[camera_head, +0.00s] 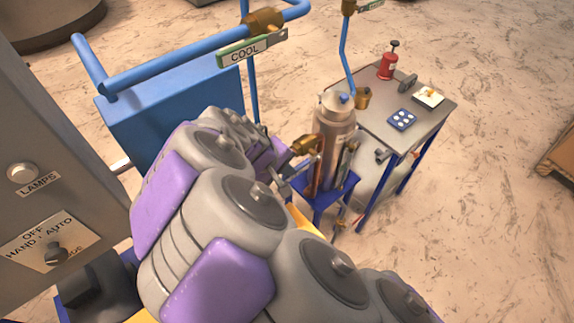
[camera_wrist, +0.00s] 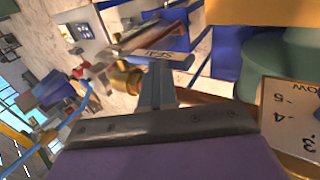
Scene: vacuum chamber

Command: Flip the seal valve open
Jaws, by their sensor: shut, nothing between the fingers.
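The seal valve shows in the wrist view as a brass body (camera_wrist: 127,78) with a flat pale handle (camera_wrist: 165,56) marked SEAL, its lettering upside down. In the head view a brass valve (camera_head: 304,145) sits on the left side of the upright metal chamber (camera_head: 335,125). My gripper (camera_wrist: 155,72) is shut and empty, with its fingertips right at the SEAL handle. I cannot tell whether they touch it. In the head view my gripper (camera_head: 284,187) is beside the chamber's lower left, partly hidden by my arm.
A second valve with a green COOL handle (camera_head: 250,48) is on the blue pipe above the blue cart (camera_head: 175,105). A control panel (camera_head: 50,200) stands at left. Floor at right is mostly clear.

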